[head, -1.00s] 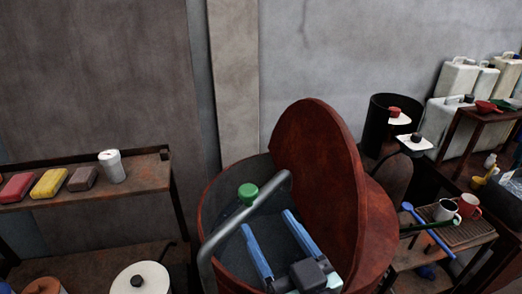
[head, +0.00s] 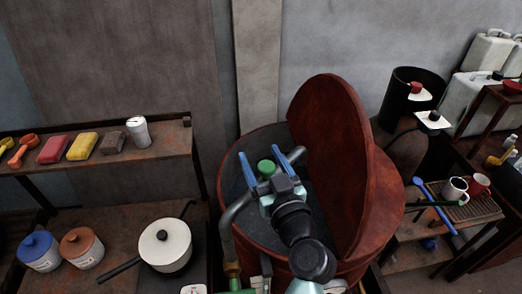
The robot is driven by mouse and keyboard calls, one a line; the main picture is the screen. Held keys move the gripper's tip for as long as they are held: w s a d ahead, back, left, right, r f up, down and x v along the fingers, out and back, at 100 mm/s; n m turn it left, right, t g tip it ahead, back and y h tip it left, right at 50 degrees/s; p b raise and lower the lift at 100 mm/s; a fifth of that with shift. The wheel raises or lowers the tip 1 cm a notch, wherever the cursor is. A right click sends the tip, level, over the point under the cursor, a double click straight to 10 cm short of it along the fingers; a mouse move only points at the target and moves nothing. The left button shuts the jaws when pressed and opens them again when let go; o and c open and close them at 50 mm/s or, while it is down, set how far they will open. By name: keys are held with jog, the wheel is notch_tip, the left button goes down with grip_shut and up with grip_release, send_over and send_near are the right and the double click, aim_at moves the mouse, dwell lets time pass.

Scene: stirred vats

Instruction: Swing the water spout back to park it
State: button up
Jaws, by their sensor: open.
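The water spout is a grey curved pipe (head: 232,213) with a green knob (head: 265,168) at its upper end. It rises at the left of the red-brown vat (head: 376,210) and its end reaches over the vat's open mouth. The vat's round lid (head: 328,150) stands tilted up on the right. My gripper (head: 272,163) is over the mouth, its two blue fingers spread apart, one on each side of the green knob. Whether a finger touches the knob or pipe I cannot tell. My wrist hides part of the vat's front.
A shelf at the left holds red, yellow and brown blocks (head: 110,143) and a white pot (head: 138,132). Below stand a white lidded pan (head: 165,245) and blue and orange jars (head: 40,250). At the right are a rack with mugs (head: 455,189) and a black drum (head: 405,98).

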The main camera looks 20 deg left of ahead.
jog(key=shift+w+a, duration=0.2)
grip_shut()
dwell(0.3)
dwell(1.1)
